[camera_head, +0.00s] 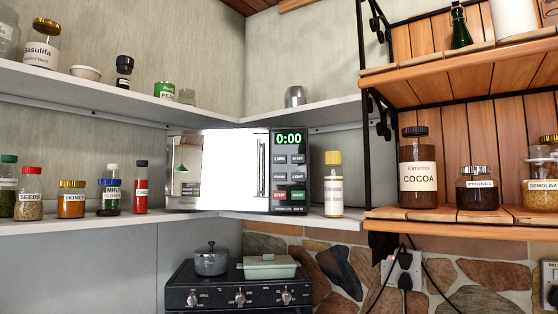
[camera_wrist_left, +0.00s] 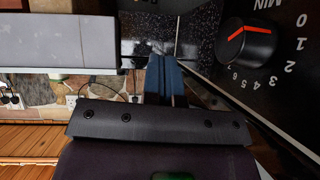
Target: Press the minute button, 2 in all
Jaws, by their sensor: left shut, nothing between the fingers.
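The microwave (camera_head: 228,168) stands on the corner shelf in the head view. Its display (camera_head: 288,139) reads 0:00 in green. Below it is a panel of small buttons; the upper left one (camera_head: 279,159) seems to read 1 MIN, though the print is tiny. A red button (camera_head: 279,195) and a green button (camera_head: 298,195) are at the bottom. My left gripper (camera_wrist_left: 165,75) shows only in the left wrist view, its blue fingers shut and empty. It is beside a dark panel with a black knob (camera_wrist_left: 246,44), apart from the microwave buttons. My right gripper is in neither view.
A white bottle with a yellow cap (camera_head: 333,190) stands just right of the microwave. The stove (camera_head: 238,295) with a pot (camera_head: 211,262) and a green dish (camera_head: 268,267) is below. A wooden shelf (camera_head: 460,218) is at right.

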